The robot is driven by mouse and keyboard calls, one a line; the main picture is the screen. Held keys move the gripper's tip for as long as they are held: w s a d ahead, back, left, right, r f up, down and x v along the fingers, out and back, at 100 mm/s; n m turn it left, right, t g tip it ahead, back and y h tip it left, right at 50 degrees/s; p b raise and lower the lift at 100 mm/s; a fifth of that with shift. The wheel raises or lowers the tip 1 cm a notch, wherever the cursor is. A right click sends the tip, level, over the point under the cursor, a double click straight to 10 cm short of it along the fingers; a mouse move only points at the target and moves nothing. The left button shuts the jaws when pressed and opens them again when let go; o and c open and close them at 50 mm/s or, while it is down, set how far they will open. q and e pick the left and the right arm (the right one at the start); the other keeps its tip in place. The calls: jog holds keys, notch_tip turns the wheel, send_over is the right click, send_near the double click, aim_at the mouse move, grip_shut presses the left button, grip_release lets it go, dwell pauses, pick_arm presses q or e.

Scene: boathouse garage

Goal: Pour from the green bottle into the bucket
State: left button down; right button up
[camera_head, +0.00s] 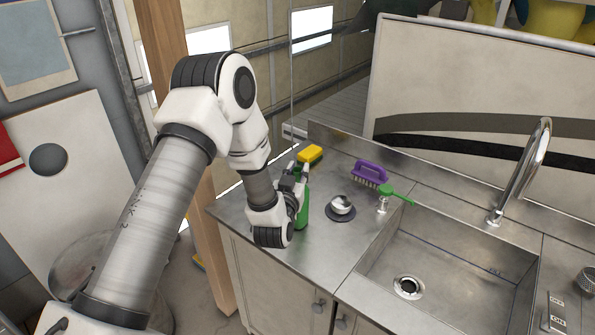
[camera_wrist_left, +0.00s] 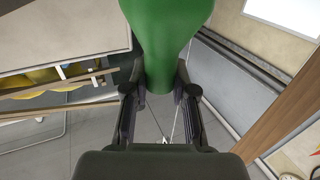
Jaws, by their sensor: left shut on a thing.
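The green bottle (camera_head: 303,212) is at the left end of the steel counter, partly hidden by my left gripper (camera_head: 297,182). I cannot tell whether its base touches the counter. In the left wrist view the green bottle (camera_wrist_left: 165,35) fills the top middle, between the two dark fingers of my left gripper (camera_wrist_left: 160,95), which is shut on it. No bucket can be clearly made out; a round translucent vessel (camera_head: 82,262) stands low at the left, partly behind my left arm. My right gripper is not in view.
A yellow sponge (camera_head: 310,153), a purple brush (camera_head: 369,173), a small metal cup (camera_head: 341,205) and a green-handled item (camera_head: 396,194) sit on the counter (camera_head: 325,252). The sink (camera_head: 450,262) and its tall faucet (camera_head: 530,170) are at the right. A wooden post (camera_head: 208,235) stands left of the counter.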

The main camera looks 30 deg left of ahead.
pick_arm(q)
jog(key=shift+f, duration=0.1)
jog(key=c, duration=0.9)
grip_release()
jog(key=shift+o, duration=0.2)
jog(key=shift+s, duration=0.1)
jog(key=v, duration=1.2)
grip_shut()
